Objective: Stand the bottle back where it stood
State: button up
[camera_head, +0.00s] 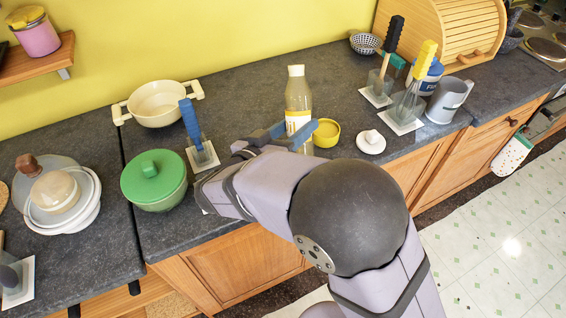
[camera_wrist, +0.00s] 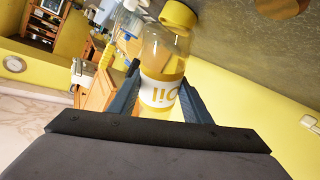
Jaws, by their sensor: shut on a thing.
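The bottle (camera_head: 298,97) is clear with a pale cap, a white label and yellowish contents. It looks upright over the middle of the dark counter in the head view. In the wrist view the bottle (camera_wrist: 165,55) has a yellow cap and sits between both fingers, its label partly showing. My gripper (camera_head: 294,130) is shut on the lower part of the bottle, with blue fingers on either side; it also shows in the wrist view (camera_wrist: 160,76).
A yellow bowl (camera_head: 326,133) is close right of the bottle, with a white lidded dish (camera_head: 371,142) beyond. A blue-handled tool in a holder (camera_head: 202,153), a green lidded pot (camera_head: 154,180) and a cream pot (camera_head: 158,103) stand left. Clear counter lies behind the bottle.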

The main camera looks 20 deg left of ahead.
aim_at(292, 119)
jog(key=w+d+r+m+t+h+b, duration=0.1)
jog(key=w+d+r+b, duration=0.15)
jog(key=w+d, duration=0.55)
jog(key=w+d+r+m+h+b, duration=0.15)
jog(key=w+d+b, duration=0.25)
jog(key=d, duration=0.7)
jog(key=s+a+n+y, duration=0.3)
jog(key=a+y, duration=0.3)
jog(key=a, duration=0.1)
jog(key=s+a+n+g+y, duration=0.1)
jog(key=s+a+n+y, duration=0.2)
jog(key=a+y, duration=0.4)
jog(key=s+a+f+n+g+y, duration=0.1)
jog(key=s+a+n+y, duration=0.3)
jog(key=a+y, duration=0.3)
jog(key=shift+s+a+f+n, duration=0.1)
jog(key=shift+a+n, duration=0.25)
jog(key=shift+n, duration=0.2)
jog(key=shift+m+y, duration=0.3)
jog(key=shift+y, duration=0.35)
jog(key=shift+f, duration=4.9)
jog(key=shift+f, duration=0.3)
